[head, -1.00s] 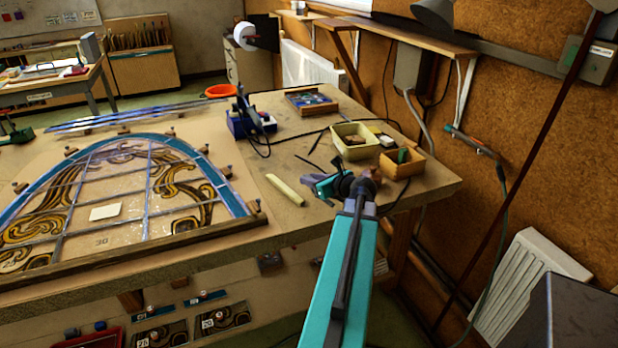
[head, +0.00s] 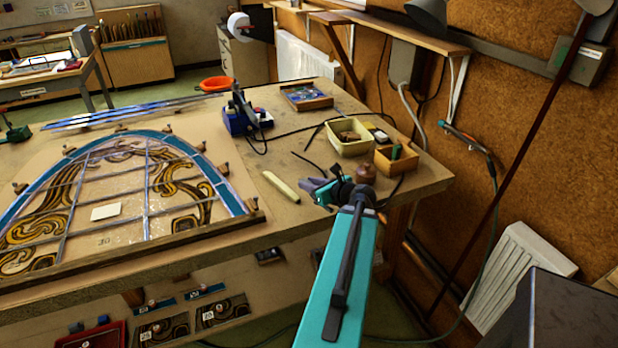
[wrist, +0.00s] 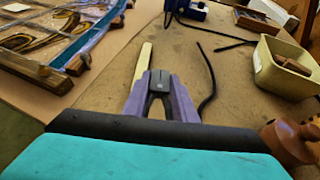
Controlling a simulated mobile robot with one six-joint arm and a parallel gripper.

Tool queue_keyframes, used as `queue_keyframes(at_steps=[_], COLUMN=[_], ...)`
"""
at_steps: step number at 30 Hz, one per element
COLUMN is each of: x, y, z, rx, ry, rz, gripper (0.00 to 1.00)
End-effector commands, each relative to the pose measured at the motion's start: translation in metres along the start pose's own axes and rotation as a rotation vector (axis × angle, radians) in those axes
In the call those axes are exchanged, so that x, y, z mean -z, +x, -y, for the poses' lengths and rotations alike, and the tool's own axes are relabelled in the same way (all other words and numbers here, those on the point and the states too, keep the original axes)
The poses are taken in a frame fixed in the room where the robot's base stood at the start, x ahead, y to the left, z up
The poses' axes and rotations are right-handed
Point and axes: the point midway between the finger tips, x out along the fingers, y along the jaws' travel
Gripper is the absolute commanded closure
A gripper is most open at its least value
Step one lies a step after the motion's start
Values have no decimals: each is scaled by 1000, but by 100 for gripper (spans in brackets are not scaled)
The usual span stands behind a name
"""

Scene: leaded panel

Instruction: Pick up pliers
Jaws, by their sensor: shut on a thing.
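The pliers (wrist: 160,82), dark grey with a rivet at the head and spread handles, sit between the purple-grey fingers of my gripper (wrist: 158,92) in the wrist view. The gripper is shut on them. In the head view my gripper (head: 316,188) is over the front right part of the workbench (head: 285,225). The pliers are too small and overlapped by the gripper to make out clearly there. I cannot tell whether they still touch the bench top.
A cream strip (head: 280,186) lies just left of the gripper. A brown wooden knob (head: 366,172), a cream tub (head: 348,138) and a wooden box (head: 396,160) stand to the right. Dark cable lies behind. The leaded panel (head: 110,200) fills the bench's left.

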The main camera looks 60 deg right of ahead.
Motion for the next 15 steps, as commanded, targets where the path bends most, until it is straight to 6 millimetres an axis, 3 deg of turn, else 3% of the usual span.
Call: queue_keyframes(at_steps=[15], x=[0], y=[-12], z=[-6], rx=[2], ry=[1], rz=[-1], gripper=[100])
